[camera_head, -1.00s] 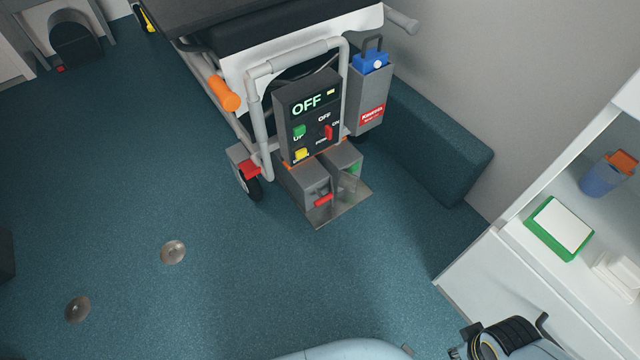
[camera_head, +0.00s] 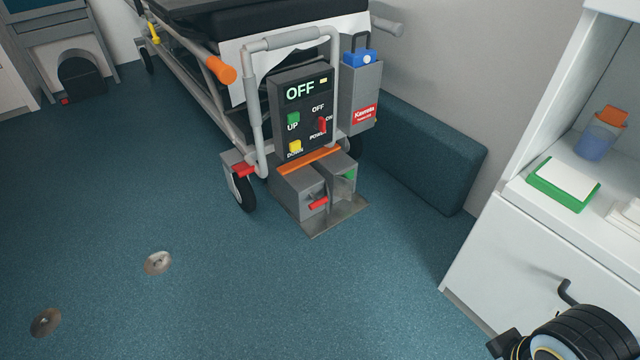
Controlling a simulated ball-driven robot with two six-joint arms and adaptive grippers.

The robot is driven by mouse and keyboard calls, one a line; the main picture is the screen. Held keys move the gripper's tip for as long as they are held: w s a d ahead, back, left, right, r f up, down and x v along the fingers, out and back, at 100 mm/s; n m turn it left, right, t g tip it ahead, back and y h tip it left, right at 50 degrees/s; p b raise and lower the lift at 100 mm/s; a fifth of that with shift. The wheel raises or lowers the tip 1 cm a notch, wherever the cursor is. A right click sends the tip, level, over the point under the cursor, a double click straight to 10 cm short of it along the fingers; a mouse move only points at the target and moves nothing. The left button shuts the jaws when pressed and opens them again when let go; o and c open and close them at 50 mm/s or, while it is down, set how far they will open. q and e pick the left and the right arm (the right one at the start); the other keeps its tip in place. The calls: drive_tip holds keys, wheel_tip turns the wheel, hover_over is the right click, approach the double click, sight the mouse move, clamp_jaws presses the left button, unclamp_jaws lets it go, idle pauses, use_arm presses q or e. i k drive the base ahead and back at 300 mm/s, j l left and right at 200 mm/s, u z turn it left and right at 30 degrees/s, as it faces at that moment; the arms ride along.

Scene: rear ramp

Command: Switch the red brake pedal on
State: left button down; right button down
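A small red pedal (camera_head: 318,204) sits on the front of the left grey pedal box (camera_head: 297,189), low at the foot of the stretcher. A green pedal (camera_head: 349,175) is on the box to its right. Another red part (camera_head: 243,169) sits above the stretcher's front left wheel (camera_head: 243,193). The control panel (camera_head: 304,108) above the boxes reads OFF. It carries a green UP button, a yellow DOWN button and a red power switch (camera_head: 321,125). Neither gripper's fingers show. Nothing touches the pedals.
Blue floor in front of and left of the stretcher is clear, with two round metal floor discs (camera_head: 158,263). A blue padded block (camera_head: 424,153) lies along the right wall. A white cabinet (camera_head: 500,265) stands at the right, with a green-edged box (camera_head: 564,183) on its shelf.

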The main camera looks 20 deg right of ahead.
sight(243, 169)
drive_tip(key=i+z, duration=0.15)
drive_tip(key=i, duration=0.3)
drive_tip(key=i+j+z, duration=0.15)
drive_tip(key=i, duration=0.3)
drive_tip(key=i+j+z, duration=0.2)
drive_tip(key=i, duration=0.25)
drive_tip(key=l, duration=0.1)
